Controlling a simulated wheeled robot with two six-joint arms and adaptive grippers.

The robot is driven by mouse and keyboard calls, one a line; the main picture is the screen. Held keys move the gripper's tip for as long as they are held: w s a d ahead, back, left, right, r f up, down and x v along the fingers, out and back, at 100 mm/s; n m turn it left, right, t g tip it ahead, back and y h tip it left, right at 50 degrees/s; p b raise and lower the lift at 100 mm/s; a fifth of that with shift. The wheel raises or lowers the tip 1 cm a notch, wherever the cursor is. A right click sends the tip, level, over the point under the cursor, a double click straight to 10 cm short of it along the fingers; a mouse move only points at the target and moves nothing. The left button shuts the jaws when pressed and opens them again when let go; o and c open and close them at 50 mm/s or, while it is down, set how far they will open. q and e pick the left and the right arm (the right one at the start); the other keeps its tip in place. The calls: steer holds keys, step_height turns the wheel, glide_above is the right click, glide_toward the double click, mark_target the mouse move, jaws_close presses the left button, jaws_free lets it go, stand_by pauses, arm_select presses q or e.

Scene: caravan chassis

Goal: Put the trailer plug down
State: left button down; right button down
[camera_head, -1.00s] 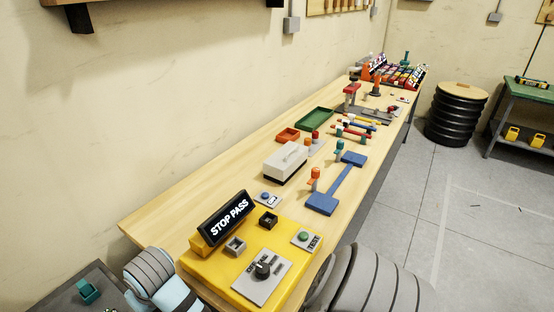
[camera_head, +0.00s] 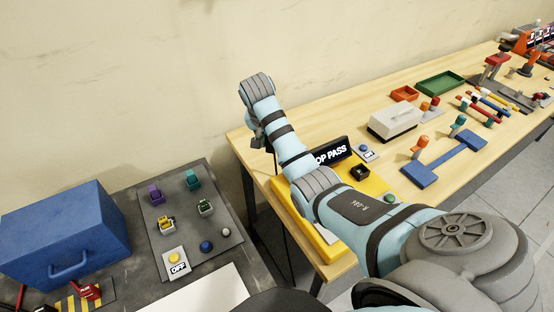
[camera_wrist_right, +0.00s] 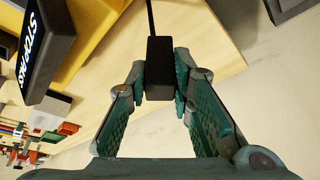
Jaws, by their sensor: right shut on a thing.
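The trailer plug is a black block (camera_wrist_right: 159,68) with a thin black cable running up from it in the right wrist view. My right gripper (camera_wrist_right: 161,84) is shut on it, a green pad on each side. In the head view my right arm reaches across the yellow tester box (camera_head: 326,245), with its gripper (camera_head: 257,133) over the near left end of the wooden bench, mostly hidden by the wrist. The plug is too hidden there to make out. The tester's STOP PASS sign (camera_head: 333,153) is partly covered by my arm. My left gripper is not in view.
A dark bench (camera_head: 125,245) at left carries a blue box (camera_head: 65,235), coloured sockets and an OFF switch (camera_head: 177,262). On the wooden bench (camera_head: 300,115) are a pale lidded box (camera_head: 395,120), a green tray (camera_head: 441,83) and a blue stand (camera_head: 447,158). Bare wood lies behind the tester.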

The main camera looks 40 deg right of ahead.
step_height(320, 180, down, 12)
steer(key=shift+f+b, duration=0.1)
steer(key=shift+b, duration=0.45)
steer(key=c, duration=1.8)
jaws_free()
steer(key=shift+c, duration=0.2)
steer(key=shift+o, duration=0.7)
steer(key=shift+r, duration=0.2)
steer(key=p+v, duration=0.2)
steer(key=v, duration=0.9)
steer(key=shift+r, duration=0.4)
steer(key=shift+a, duration=0.15)
